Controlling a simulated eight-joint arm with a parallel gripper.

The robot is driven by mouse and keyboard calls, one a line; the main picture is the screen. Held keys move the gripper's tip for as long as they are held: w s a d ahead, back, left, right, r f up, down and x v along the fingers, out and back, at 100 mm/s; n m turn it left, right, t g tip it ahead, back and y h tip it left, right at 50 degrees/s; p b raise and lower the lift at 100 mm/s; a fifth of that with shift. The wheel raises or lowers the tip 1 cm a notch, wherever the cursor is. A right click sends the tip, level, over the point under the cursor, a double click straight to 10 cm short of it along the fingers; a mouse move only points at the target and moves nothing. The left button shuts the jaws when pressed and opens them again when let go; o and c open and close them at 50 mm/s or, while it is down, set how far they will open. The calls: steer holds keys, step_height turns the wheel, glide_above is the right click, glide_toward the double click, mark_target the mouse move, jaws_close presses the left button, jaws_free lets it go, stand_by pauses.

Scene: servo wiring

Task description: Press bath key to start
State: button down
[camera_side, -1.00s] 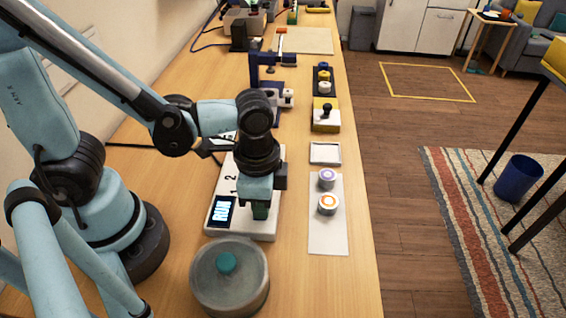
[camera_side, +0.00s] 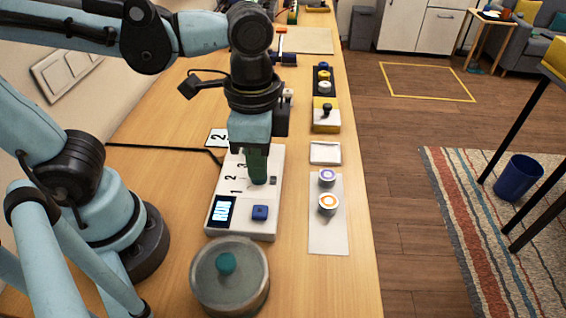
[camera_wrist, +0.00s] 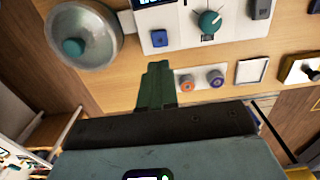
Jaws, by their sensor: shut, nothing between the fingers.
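A white control unit (camera_side: 270,222) lies on the bench with a lit display (camera_side: 222,211) reading RUN. A square blue key (camera_side: 260,212) sits beside the display; it also shows in the wrist view (camera_wrist: 159,38). A teal knob (camera_wrist: 210,22) and a dark grey key (camera_wrist: 260,8) are on the same unit in the wrist view. Digits 1, 2 and 3 run along its left side in the side view. My gripper (camera_side: 258,182) is shut and empty, its green fingers pointing down above the unit, apart from the blue key. The knob is hidden behind the fingers in the side view.
A round lidded pot (camera_side: 230,275) with a teal lid knob stands just in front of the unit. To the right, two small round pots (camera_side: 328,203) sit on a white mat (camera_side: 328,238). A white square tray (camera_side: 325,153) lies behind them.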

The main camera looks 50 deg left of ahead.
steer(key=shift+r, duration=1.6)
steer(key=w+a+f+n+t, duration=0.1)
steer(key=w+a+n+t, duration=0.2)
steer(key=a, duration=0.3)
steer(key=w+a+f+n+t, duration=0.2)
steer(key=w+a+n+t, duration=0.1)
steer(key=a+n+t, duration=0.1)
steer(key=shift+w+a+n, duration=0.25)
steer(key=shift+a+n, duration=0.6)
steer(key=shift+n, duration=0.15)
stand_by(4.4)
